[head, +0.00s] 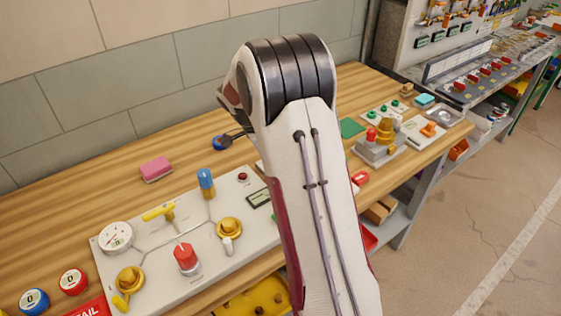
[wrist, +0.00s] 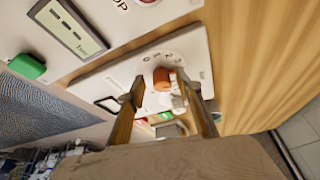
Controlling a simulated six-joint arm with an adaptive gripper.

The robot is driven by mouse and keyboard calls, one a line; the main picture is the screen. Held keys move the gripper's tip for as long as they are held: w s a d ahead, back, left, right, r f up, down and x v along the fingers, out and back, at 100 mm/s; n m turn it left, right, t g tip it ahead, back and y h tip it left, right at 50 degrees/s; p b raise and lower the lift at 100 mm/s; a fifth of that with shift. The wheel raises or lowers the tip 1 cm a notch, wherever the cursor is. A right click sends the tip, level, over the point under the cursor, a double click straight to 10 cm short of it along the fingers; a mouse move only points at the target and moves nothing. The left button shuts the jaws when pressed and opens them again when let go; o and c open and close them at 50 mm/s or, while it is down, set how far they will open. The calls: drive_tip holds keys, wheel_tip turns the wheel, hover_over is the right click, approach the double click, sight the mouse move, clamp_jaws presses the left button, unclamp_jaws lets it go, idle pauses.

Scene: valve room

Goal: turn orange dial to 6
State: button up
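The orange dial (wrist: 162,79) is in the middle of the wrist view, on a white panel (wrist: 205,62) with small black numbers along an arc beside it. Its pointer setting is too small to read. A pale part shows just below the orange body. My gripper (wrist: 165,98) is open, with one finger on each side of the dial in the picture. I cannot tell whether either finger touches it. In the head view my arm hides the gripper and the region in front of it, and I cannot make out this dial there.
A larger white panel (head: 205,258) carries a gauge, yellow knobs, a red knob and a blue-topped handle. A display (wrist: 68,27) and a green button (wrist: 27,66) lie close by in the wrist view. A pink block (head: 156,169) lies on the wooden bench. Bare wood (wrist: 240,60) borders the dial's panel.

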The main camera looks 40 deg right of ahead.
drive_tip(key=shift+d+r+n, duration=0.15)
drive_tip(key=shift+n, duration=0.15)
idle(0.4)
drive_tip(key=shift+s+n+t, duration=0.1)
drive_tip(key=shift+n+t, duration=1)
drive_tip(key=shift+n, duration=1.3)
drive_tip(key=shift+s+n+t, duration=0.1)
drive_tip(key=shift+n+t, duration=0.5)
drive_tip(key=shift+n, duration=1.2)
drive_tip(key=shift+d+n+t+y, duration=0.1)
drive_tip(key=shift+n+t+y, duration=0.45)
drive_tip(key=shift+n, duration=1.05)
drive_tip(key=shift+s+d+n+t+y, duration=0.1)
drive_tip(key=shift+n+t+y, duration=0.35)
drive_tip(key=shift+n, duration=1.15)
drive_tip(key=shift+d+n+y, duration=0.1)
drive_tip(key=shift+n+y, duration=0.6)
drive_tip(key=shift+n, duration=0.9)
drive_tip(key=shift+d+n+y, duration=0.1)
drive_tip(key=shift+n+y, duration=0.6)
drive_tip(key=shift+n, duration=1.1)
